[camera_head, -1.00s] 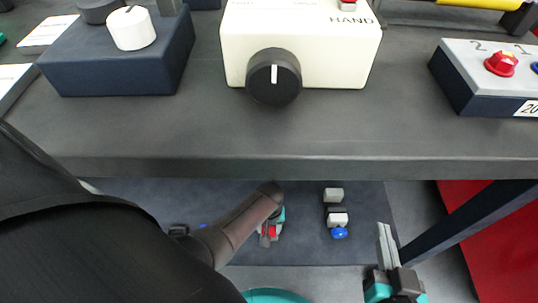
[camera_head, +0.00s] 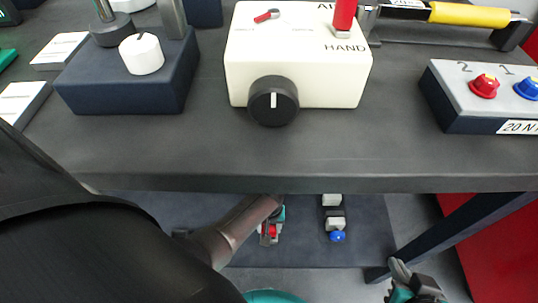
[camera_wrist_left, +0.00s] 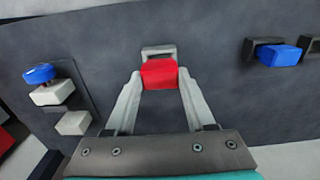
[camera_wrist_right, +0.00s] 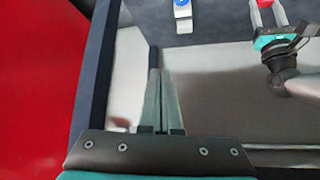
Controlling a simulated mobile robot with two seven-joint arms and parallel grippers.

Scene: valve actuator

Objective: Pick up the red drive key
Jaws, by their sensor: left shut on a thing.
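The red drive key (camera_wrist_left: 158,74) sits between the fingertips of my left gripper (camera_wrist_left: 157,82), in front of a small light grey piece (camera_wrist_left: 158,51) on the dark panel. My left gripper is shut on it. In the head view the red key (camera_head: 269,231) is small and partly hidden by my left arm, below the bench edge. I cannot tell whether the key is clear of the grey piece. My right gripper (camera_wrist_right: 155,74) is shut and empty, away from the key. It also shows at the lower right of the head view (camera_head: 400,268).
A blue-topped piece (camera_wrist_left: 39,74) and another blue piece (camera_wrist_left: 280,55) are on the same dark panel. The bench edge (camera_head: 300,182) overhangs it. On the bench stand a cream box (camera_head: 300,60) with a black knob and a box with red and blue knobs (camera_head: 470,120).

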